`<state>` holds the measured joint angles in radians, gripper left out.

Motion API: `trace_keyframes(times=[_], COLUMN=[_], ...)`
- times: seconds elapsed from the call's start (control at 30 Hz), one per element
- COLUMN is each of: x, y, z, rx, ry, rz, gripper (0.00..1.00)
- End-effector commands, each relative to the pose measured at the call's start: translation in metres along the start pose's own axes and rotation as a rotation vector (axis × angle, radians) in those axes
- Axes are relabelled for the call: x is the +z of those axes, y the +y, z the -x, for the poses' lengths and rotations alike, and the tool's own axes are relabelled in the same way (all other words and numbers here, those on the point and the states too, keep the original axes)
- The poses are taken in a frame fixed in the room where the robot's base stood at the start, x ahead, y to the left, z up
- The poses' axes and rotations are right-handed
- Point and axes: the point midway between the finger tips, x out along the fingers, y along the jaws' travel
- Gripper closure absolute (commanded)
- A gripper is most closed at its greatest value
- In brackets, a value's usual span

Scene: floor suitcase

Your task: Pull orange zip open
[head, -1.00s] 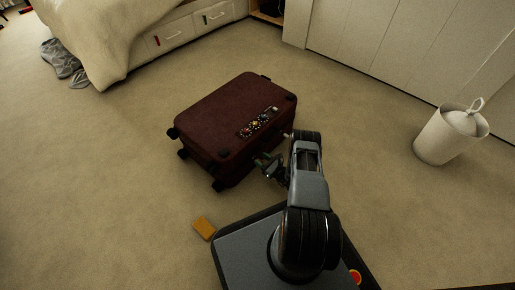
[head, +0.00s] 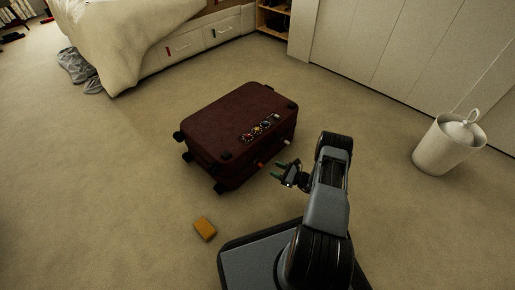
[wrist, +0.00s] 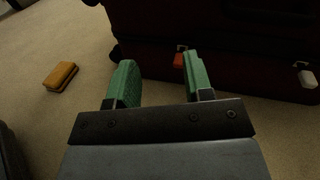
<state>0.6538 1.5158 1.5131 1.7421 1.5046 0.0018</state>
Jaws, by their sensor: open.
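A dark red suitcase (head: 232,125) lies flat on the carpet. Its near side fills the upper part of the wrist view (wrist: 240,60). A small orange zip pull (wrist: 179,61) hangs on that side, just left of my right fingertip in the wrist view. It shows as a small reddish spot in the head view (head: 260,163). A white zip pull (wrist: 307,79) hangs further right on the same side. My gripper (wrist: 160,78) has green finger pads, is open and empty, and points at the suitcase. In the head view my gripper (head: 282,170) is just short of the suitcase side.
An orange-brown block, perhaps a wallet (head: 205,229), lies on the carpet left of my base. A white bin (head: 446,146) stands at the right. A bed with drawers (head: 195,42) and white cupboard doors (head: 385,45) are behind.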

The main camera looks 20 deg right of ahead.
Motion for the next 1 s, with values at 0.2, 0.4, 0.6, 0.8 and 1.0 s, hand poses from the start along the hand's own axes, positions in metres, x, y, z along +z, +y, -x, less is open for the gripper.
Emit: trace_keyframes(times=[0.2,0.4,0.6,0.8,1.0], x=[0.046,0.086,0.126,0.164,0.202], y=[0.002,0.009,0.02,0.035,0.052], z=[-0.018,-0.03,-0.039,-0.044,-0.044], rx=[0.153,0.29,0.43,0.568,0.703], ry=[0.025,0.054,0.086,0.124,0.166], rz=[0.084,0.166,0.258,0.361,0.474], gripper=[0.53,0.53,0.53,0.53,0.53])
